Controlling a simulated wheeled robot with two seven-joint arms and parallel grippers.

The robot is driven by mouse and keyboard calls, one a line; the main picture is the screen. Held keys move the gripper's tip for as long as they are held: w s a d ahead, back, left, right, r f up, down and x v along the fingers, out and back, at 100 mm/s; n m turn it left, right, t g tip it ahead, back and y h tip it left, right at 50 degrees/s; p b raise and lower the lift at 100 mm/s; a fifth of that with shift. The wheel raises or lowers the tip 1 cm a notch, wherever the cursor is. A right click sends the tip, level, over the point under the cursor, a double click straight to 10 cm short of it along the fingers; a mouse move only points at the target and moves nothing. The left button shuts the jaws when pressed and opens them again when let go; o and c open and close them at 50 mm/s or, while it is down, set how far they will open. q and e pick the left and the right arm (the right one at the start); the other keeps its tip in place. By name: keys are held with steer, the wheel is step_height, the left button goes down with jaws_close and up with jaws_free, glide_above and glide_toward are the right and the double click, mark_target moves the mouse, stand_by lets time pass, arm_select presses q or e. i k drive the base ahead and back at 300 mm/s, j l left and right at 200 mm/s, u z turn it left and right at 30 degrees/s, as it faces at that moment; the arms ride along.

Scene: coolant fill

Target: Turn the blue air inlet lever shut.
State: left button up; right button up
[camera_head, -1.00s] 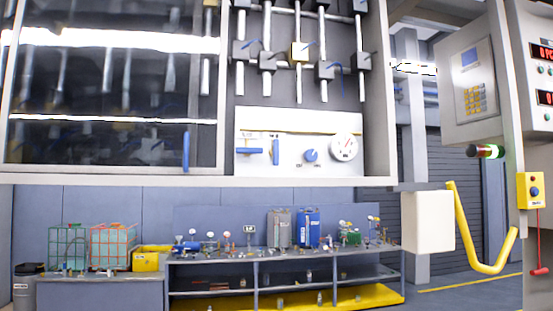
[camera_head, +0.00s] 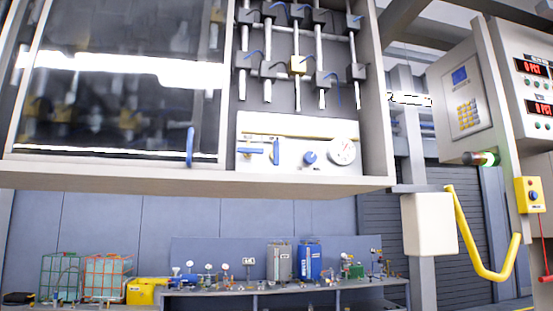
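A white panel (camera_head: 325,128) at the bottom of the open cabinet section carries blue controls. At its left are a horizontal blue lever (camera_head: 250,151) and an upright blue lever (camera_head: 276,152). A round blue knob (camera_head: 310,158) and a white dial gauge (camera_head: 343,151) sit to their right. Labels are too small to read, so I cannot tell which lever is the air inlet. Neither of my grippers is in view.
A glass door with a blue handle (camera_head: 189,147) covers the cabinet's left part. A keypad box (camera_head: 466,100), a yellow button box (camera_head: 530,195), a white box (camera_head: 429,224) and a yellow bent pipe (camera_head: 482,270) are at right. A bench (camera_head: 215,300) with small items stands below.

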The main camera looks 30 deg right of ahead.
mark_target(275, 153)
steer(key=i+l+u, duration=0.2)
steer(key=l+u, duration=0.15)
steer(key=l, duration=1.3)
steer(key=l+u, duration=0.35)
steer(key=l, duration=1.3)
